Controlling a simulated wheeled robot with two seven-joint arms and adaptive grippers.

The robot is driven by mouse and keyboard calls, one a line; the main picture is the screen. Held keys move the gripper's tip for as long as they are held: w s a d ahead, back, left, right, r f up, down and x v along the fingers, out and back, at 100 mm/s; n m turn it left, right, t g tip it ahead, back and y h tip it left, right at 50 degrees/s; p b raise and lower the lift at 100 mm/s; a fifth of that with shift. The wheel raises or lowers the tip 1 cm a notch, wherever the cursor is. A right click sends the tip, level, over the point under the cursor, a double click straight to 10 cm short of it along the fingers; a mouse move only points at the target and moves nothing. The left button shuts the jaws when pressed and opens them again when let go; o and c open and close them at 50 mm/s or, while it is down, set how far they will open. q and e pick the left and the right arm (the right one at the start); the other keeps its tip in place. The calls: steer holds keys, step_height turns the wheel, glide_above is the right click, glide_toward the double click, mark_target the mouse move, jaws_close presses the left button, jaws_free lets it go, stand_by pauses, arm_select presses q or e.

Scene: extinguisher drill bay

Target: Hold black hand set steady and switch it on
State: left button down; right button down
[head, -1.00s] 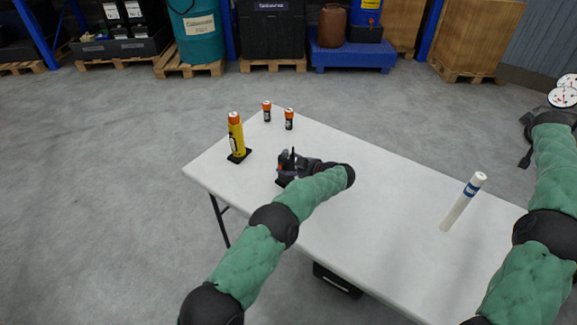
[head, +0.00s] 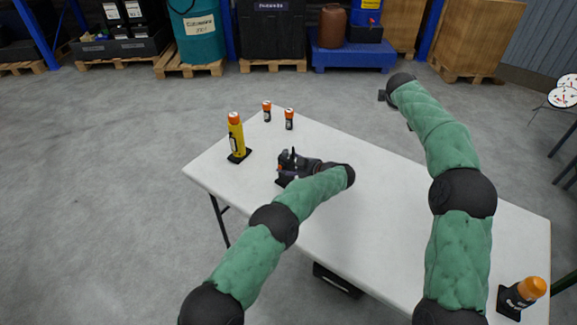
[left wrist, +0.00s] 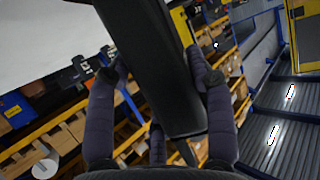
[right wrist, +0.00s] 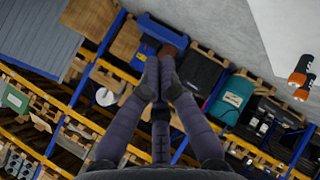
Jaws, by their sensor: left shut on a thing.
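The black hand set (left wrist: 155,65) fills the middle of the left wrist view as a long dark body. My left gripper (head: 290,166) is shut on it, with a finger along each side.
My right arm crosses above the table's right part.

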steer(key=a+r+n+t+y, duration=0.15)
steer(key=a+n, duration=0.55)
steer(key=a, duration=1.9)
steer(key=s+a+r+n+t+y, duration=0.1)
steer(key=s+a+r+n, duration=0.2)
steer(key=a, duration=0.8)
steer(key=s+a+n+y, duration=0.1)
steer(key=s+a+n, duration=0.3)
steer(key=a, duration=0.8)
steer(key=n+g+h, duration=0.5)
glide_toward(280, 167)
steer(key=s+a+f, duration=0.3)
steer(key=s+f, duration=0.1)
steer(key=f, duration=0.2)
steer(key=w+d, duration=0.5)
steer(key=w, duration=0.1)
steer(key=shift+w+d+f, duration=0.3)
